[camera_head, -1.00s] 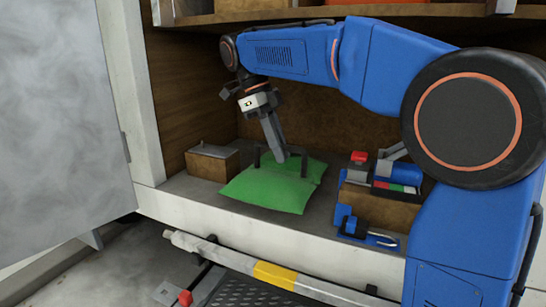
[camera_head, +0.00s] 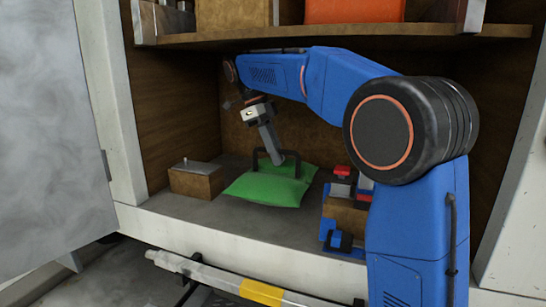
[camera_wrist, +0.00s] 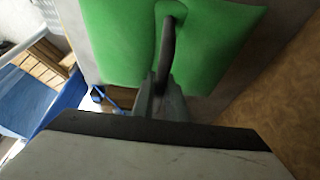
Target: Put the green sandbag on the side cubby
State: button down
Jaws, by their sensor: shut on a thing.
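The green sandbag (camera_head: 268,189) lies in the side cubby (camera_head: 215,213), flat on or just above its grey floor; I cannot tell which. It has a dark loop handle on top. My gripper (camera_head: 279,158) reaches down to it from the back of the cubby and is shut on the handle. In the wrist view the green sandbag (camera_wrist: 203,48) fills the top middle, and my gripper (camera_wrist: 160,95) is closed around the dark handle. The bag's underside is hidden.
A brown box (camera_head: 197,180) stands left of the bag. Blue and red tools with another brown box (camera_head: 345,215) stand right of it, partly behind my arm. A wooden shelf (camera_head: 330,32) with an orange box (camera_head: 355,10) is above. A bar (camera_head: 225,282) runs below the cubby's front edge.

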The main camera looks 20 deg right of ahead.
jog(key=shift+w+d, duration=0.4)
jog(key=shift+w, duration=0.1)
jog(key=shift+f, duration=0.65)
jog(key=c, duration=1.8)
grip_release()
jog(key=shift+f, duration=0.1)
jog(key=shift+o, duration=0.2)
jog(key=shift+w+a+r, duration=0.2)
jog(key=shift+r, duration=0.35)
jog(key=w+a, duration=0.7)
jog(key=a, duration=0.2)
jog(key=shift+a, duration=0.35)
